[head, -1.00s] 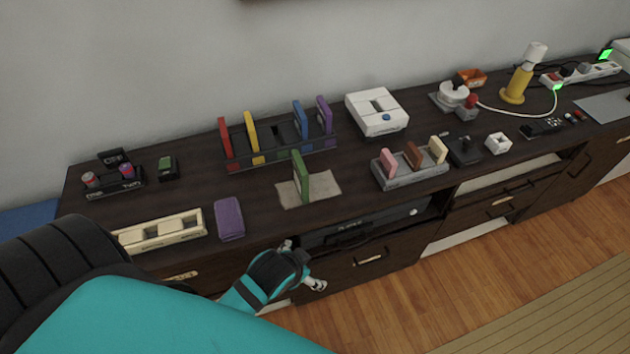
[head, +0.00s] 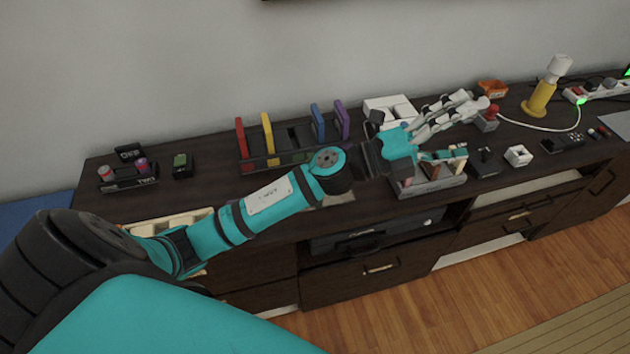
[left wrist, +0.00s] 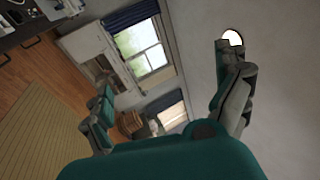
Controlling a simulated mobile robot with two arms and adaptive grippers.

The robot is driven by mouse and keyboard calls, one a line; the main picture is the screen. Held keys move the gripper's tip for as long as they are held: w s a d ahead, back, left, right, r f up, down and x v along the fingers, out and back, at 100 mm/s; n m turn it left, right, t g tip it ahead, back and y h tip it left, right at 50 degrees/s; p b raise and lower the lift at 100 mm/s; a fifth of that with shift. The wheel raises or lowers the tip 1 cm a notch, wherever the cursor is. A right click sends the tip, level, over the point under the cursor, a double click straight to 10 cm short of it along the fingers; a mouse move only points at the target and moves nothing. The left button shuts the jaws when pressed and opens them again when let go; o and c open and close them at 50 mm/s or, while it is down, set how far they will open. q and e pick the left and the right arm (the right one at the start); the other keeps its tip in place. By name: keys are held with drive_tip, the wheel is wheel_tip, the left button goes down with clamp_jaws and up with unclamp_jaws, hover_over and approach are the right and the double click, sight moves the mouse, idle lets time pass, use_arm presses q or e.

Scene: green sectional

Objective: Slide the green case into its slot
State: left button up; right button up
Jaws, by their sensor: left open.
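The dark rack (head: 262,163) stands on the cabinet with red, yellow, blue and purple cases upright in it. A gap shows between the yellow and blue cases. The green case is hidden now behind my left arm; only a corner of the pale mat (head: 340,198) it stood on shows. My left gripper (head: 466,126) is open and empty, above the right part of the cabinet, over the grey holder and well right of the rack. Its spread fingers also show in the left wrist view (left wrist: 168,85), with no case between them. My right gripper is not in view.
The grey holder (head: 432,187) and the white console (head: 388,108) are partly covered by my left gripper and forearm. A cream tray (head: 165,222) lies behind my arm at left. A yellow lamp (head: 541,100) and its white cable stand at right.

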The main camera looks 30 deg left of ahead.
use_arm(q)
drive_tip(key=s+d+m+g+h, duration=0.2)
drive_tip(key=d+m+g, duration=0.1)
drive_tip(key=m+g, duration=0.35)
drive_tip(key=m+g+y, duration=0.8)
drive_tip(key=m+y, duration=0.1)
drive_tip(key=y, duration=1)
hover_over(312, 154)
drive_tip(key=s+d, duration=0.2)
drive_tip(key=s, duration=0.1)
wheel_tip(312, 154, down, 8)
drive_tip(key=r, duration=0.1)
drive_tip(key=shift+n, duration=0.25)
wheel_tip(312, 154, down, 12)
drive_tip(key=shift+r+p, duration=0.1)
drive_tip(key=shift+p, duration=0.55)
drive_tip(key=shift+w+d+f+p, duration=0.1)
drive_tip(key=shift+f+p, duration=0.15)
drive_tip(key=shift+f, duration=0.65)
drive_tip(key=shift+d+f+p, duration=0.15)
drive_tip(key=shift+f+p, duration=0.15)
drive_tip(key=shift+f, duration=0.55)
drive_tip(key=shift+w+d+f+p, duration=0.1)
drive_tip(key=shift+f+p, duration=0.15)
drive_tip(key=shift+f, duration=0.65)
drive_tip(key=c, duration=1)
